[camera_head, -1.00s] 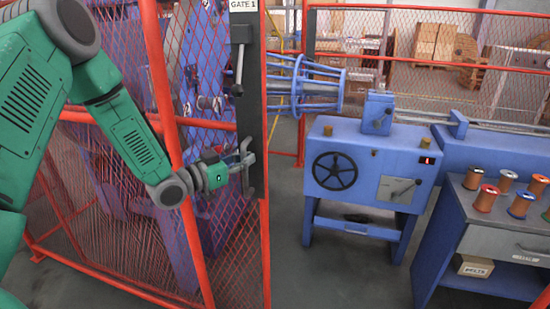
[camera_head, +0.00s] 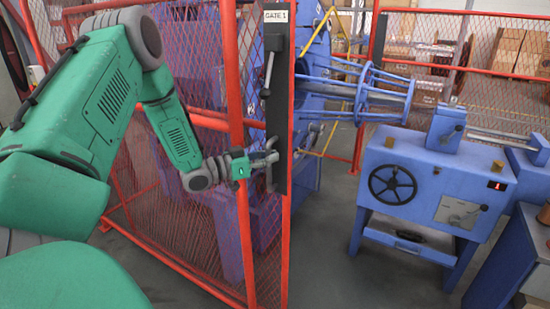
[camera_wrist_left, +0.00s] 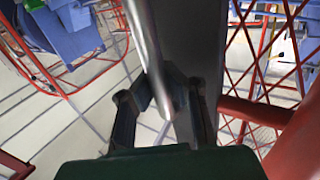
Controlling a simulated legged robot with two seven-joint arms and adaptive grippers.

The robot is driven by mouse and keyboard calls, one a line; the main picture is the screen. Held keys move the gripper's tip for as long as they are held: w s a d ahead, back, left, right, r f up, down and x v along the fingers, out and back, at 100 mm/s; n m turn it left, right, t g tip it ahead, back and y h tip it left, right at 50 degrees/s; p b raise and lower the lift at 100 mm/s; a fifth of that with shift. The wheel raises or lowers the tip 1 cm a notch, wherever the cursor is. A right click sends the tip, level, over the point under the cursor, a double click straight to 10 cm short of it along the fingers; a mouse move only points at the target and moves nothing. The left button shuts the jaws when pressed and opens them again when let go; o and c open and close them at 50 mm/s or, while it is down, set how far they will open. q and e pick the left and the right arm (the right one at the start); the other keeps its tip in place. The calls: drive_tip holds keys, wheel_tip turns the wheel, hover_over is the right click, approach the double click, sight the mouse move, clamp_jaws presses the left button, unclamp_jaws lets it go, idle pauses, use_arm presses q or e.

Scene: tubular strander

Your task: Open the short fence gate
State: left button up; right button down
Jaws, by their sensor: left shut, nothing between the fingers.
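The short red mesh gate (camera_head: 263,215) stands left of centre in the head view. Its edge carries a dark upright plate (camera_head: 281,110) with a "GATE 1" label (camera_head: 275,16). A grey lever (camera_head: 268,75) points up on the plate, and a vertical pull handle (camera_head: 270,180) sits lower. My left gripper (camera_head: 266,157) is shut at the pull handle. In the wrist view its fingers (camera_wrist_left: 165,105) lie close by a grey bar (camera_wrist_left: 147,40); whether they touch it is unclear. My right gripper is out of view.
A red post (camera_head: 232,80) stands just left of the gate, behind my left arm. A blue machine (camera_head: 430,185) with a black handwheel (camera_head: 392,185) stands to the right. Bare grey floor (camera_head: 330,265) lies between. A red mesh fence (camera_head: 460,50) runs behind.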

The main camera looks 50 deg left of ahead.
use_arm(q)
drive_tip(key=o, duration=0.6)
drive_tip(key=shift+s+f, duration=0.3)
drive_tip(key=shift+s, duration=0.2)
drive_tip(key=v, duration=1.2)
drive_tip(key=shift+r, duration=0.25)
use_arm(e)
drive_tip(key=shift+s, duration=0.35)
use_arm(q)
drive_tip(key=shift+a, duration=0.1)
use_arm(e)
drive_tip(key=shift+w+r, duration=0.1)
